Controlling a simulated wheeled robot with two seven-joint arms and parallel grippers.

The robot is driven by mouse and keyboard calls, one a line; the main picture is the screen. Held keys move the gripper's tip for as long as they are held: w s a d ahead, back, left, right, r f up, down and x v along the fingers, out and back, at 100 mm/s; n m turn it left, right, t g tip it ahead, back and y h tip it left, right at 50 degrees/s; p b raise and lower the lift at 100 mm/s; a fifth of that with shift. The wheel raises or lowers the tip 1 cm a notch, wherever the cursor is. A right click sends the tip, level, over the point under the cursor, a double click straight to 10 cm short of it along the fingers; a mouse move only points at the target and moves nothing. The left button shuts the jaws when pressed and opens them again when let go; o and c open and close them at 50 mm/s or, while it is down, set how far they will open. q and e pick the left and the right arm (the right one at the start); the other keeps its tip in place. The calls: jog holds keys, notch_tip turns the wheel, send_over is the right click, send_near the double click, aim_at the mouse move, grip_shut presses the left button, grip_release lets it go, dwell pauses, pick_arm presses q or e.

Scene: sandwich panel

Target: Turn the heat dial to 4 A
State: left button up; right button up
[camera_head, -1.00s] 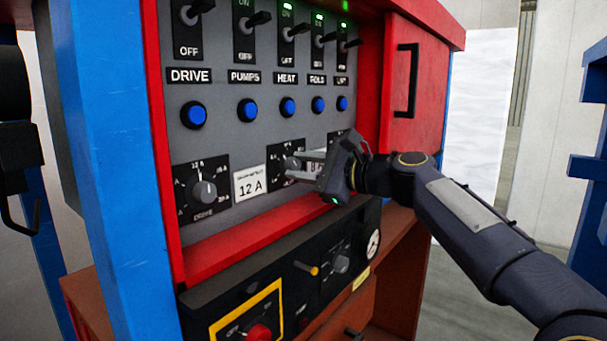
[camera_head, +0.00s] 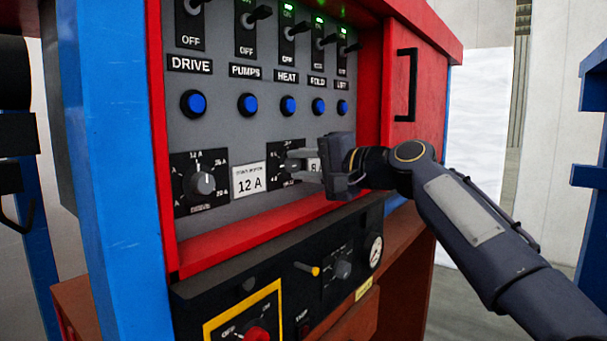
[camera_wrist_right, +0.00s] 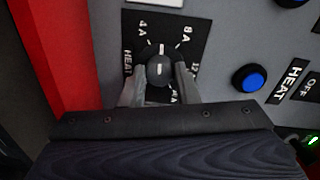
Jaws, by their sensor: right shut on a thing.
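The heat dial (camera_wrist_right: 158,69) is a dark round knob on a black plate, marked HEAT, 4 A and 8 A, in the right wrist view. Its white line points up in that view, roughly between the 4 A and 8 A marks; the exact setting is hard to tell. The fingers of my right gripper (camera_wrist_right: 161,78) are shut on the knob, one on each side. In the head view, the right gripper (camera_head: 297,165) covers much of the heat dial plate (camera_head: 279,155). My left gripper is not in view.
The drive dial (camera_head: 202,184) and a 12 A card (camera_head: 250,181) are left of the heat dial. Blue buttons (camera_head: 288,106) and switches (camera_head: 289,32) are above. A red ledge (camera_head: 255,231) and black lower panel (camera_head: 228,290) are below. A red door (camera_head: 425,90) stands right.

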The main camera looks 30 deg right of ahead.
jog(key=n+b, duration=0.2)
jog(key=n, duration=0.3)
jog(key=shift+f, duration=0.15)
jog(key=shift+b, duration=0.3)
dwell(0.3)
jog(key=o, duration=1)
jog(key=shift+h, duration=0.3)
jog(key=shift+b+v, duration=0.85)
jog(key=shift+v, duration=3.1)
